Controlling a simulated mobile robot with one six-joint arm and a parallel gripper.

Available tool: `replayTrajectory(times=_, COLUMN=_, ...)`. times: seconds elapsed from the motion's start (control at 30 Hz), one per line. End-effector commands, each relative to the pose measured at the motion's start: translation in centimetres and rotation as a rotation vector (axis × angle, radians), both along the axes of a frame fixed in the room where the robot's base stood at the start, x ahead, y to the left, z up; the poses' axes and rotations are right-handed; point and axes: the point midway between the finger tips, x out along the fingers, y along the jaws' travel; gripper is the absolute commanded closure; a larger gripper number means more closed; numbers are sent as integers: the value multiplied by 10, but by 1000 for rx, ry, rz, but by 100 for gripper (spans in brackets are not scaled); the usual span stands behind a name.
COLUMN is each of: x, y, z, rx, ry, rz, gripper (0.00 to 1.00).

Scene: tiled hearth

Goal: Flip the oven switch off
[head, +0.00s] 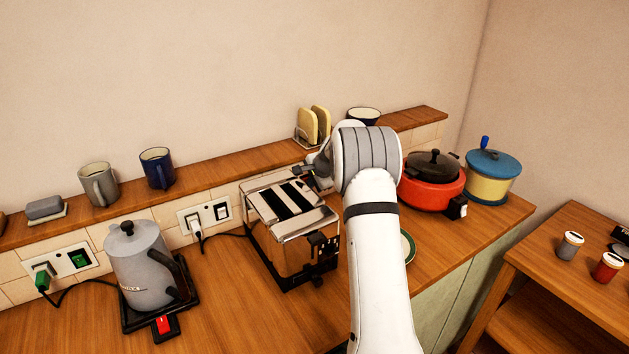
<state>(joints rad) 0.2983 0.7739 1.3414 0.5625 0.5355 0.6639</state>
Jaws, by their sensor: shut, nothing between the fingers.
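My gripper (310,172) shows as a small dark shape to the left of my white wrist, at the wall edge behind the toaster. It is shut and empty. My arm rises through the middle right and hides part of the tiled wall and counter. No oven is clearly in view, and I cannot tell which switch belongs to one. A wall socket with a switch (222,212) and a white plug is left of the toaster. Another switch, green (79,259), is by a green plug at far left. Any switch behind my wrist is hidden.
A chrome toaster (291,250) stands left of my arm. A grey kettle (139,268) sits on a black base with a red switch (163,325). A red pot (433,190) and a yellow pot (492,184) stand right. Mugs and a toast rack (306,143) line the ledge.

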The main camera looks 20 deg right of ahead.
Motion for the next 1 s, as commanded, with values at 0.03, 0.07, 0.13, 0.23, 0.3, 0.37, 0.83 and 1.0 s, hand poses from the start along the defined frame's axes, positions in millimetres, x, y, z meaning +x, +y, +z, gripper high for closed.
replayTrajectory(times=0.03, x=2, y=1, z=-1, rx=0, ry=1, rz=0, gripper=100)
replayTrajectory(times=0.07, x=3, y=1, z=-1, rx=0, ry=1, rz=0, gripper=100)
replayTrajectory(times=0.13, x=4, y=1, z=-2, rx=0, ry=0, rz=0, gripper=100)
replayTrajectory(times=0.23, x=4, y=1, z=-2, rx=0, ry=0, rz=0, gripper=100)
replayTrajectory(times=0.3, x=4, y=1, z=-2, rx=0, ry=0, rz=0, gripper=100)
replayTrajectory(times=0.37, x=4, y=1, z=-2, rx=0, ry=0, rz=0, gripper=100)
replayTrajectory(times=0.83, x=9, y=3, z=-8, rx=1, ry=1, rz=2, gripper=100)
replayTrajectory(times=1.0, x=9, y=3, z=-1, rx=1, ry=0, rz=2, gripper=100)
